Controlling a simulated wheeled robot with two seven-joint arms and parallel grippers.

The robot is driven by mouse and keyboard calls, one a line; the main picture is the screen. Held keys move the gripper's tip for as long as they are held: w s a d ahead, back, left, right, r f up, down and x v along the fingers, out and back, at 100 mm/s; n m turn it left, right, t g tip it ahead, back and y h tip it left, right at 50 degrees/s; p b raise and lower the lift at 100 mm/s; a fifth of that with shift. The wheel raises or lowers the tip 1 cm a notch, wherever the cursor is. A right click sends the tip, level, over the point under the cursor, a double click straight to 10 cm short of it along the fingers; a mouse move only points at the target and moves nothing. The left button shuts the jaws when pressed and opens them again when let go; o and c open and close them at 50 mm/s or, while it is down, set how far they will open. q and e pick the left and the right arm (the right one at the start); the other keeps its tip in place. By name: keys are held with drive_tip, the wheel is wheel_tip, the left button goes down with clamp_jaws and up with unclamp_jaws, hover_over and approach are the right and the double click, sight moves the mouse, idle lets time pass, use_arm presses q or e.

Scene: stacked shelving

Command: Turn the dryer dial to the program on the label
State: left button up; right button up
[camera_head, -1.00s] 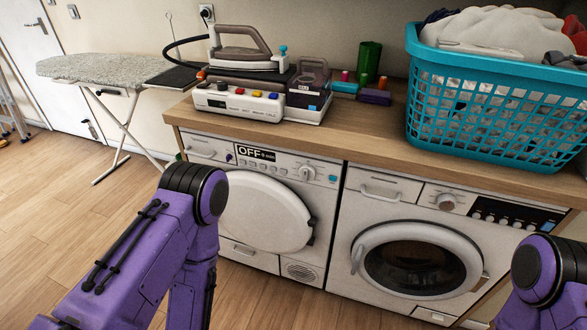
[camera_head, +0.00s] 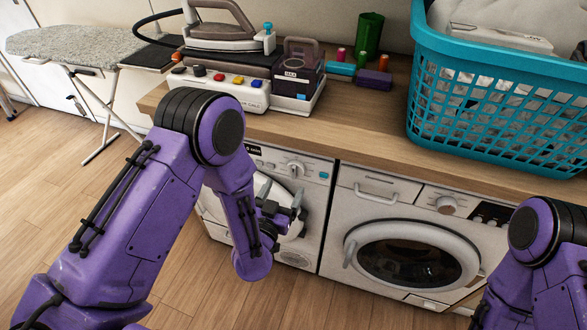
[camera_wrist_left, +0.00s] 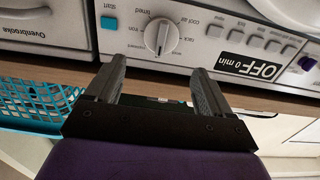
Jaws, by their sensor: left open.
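The dryer (camera_head: 318,195) is the left white machine under the wooden counter. Its round dial (camera_head: 294,169) sits on the upper panel, right of a display. In the left wrist view the dial (camera_wrist_left: 160,36) shows upside down with printed words around it, such as "timed", "cool air" and "rack". The display (camera_wrist_left: 248,67) reads "OFF 0 min". My left gripper (camera_head: 290,204) is in front of the dryer, below the dial. In the left wrist view its two fingers (camera_wrist_left: 157,84) are apart and empty, pointing toward the panel, with the dial beyond them. My right gripper is out of view.
A washing machine (camera_head: 350,190) with its own dial stands right of the dryer. The counter (camera_head: 350,118) above holds a steam iron station (camera_head: 225,92), a blue basket (camera_head: 425,110) of laundry and small spools. An ironing board (camera_head: 75,42) stands at the left.

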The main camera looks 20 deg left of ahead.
sight(293, 171)
use_arm(q)
drive_tip(key=w+p, duration=0.1)
drive_tip(key=w, duration=0.6)
drive_tip(key=shift+w+d, duration=0.15)
drive_tip(key=shift+w, duration=0.25)
drive_tip(key=c, duration=1)
